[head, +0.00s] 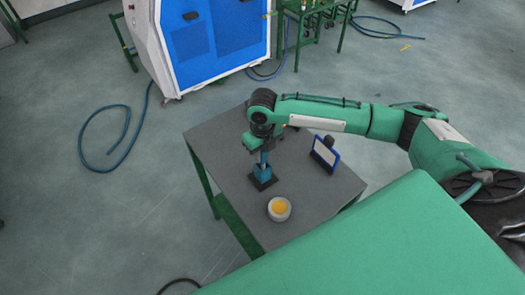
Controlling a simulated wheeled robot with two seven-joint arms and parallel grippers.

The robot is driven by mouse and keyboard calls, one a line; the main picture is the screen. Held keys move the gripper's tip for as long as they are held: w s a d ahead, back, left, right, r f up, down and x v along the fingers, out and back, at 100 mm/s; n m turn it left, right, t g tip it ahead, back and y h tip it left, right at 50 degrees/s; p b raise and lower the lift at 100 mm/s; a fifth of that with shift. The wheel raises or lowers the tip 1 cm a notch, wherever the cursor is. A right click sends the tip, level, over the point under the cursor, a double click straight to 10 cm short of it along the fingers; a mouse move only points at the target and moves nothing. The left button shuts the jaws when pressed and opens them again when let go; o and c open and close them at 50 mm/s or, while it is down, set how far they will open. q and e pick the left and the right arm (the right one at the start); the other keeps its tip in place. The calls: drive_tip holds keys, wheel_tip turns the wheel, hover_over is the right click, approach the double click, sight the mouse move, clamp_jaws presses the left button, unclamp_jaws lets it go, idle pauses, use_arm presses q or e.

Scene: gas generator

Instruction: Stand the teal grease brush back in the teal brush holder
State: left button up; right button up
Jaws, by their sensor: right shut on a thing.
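The teal brush holder (263,171) stands on a dark square base on the grey table, below my right gripper. My right gripper (262,146) points down over it and is shut on the teal grease brush (264,157). Only a short, narrow length of the brush shows between the jaws and the holder, and it looks upright and in line with the holder. The lower end of the brush is hidden at the holder's top, so I cannot tell how deep it sits. My left gripper is not in view.
A white bowl (279,209) with yellow-orange contents stands on the table (225,157) just in front of the holder. A blue-framed panel (325,153) stands to the right, under my right arm. The table's left part is clear.

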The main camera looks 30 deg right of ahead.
drive_tip(key=shift+f, duration=0.1)
drive_tip(key=o, duration=1)
drive_tip(key=shift+r, duration=0.5)
wheel_tip(320, 180, up, 10)
drive_tip(key=b, duration=0.3)
drive_tip(key=shift+r+b, duration=0.25)
drive_tip(key=shift+b, duration=0.15)
drive_tip(key=shift+r, duration=0.4)
drive_tip(key=shift+f, duration=0.1)
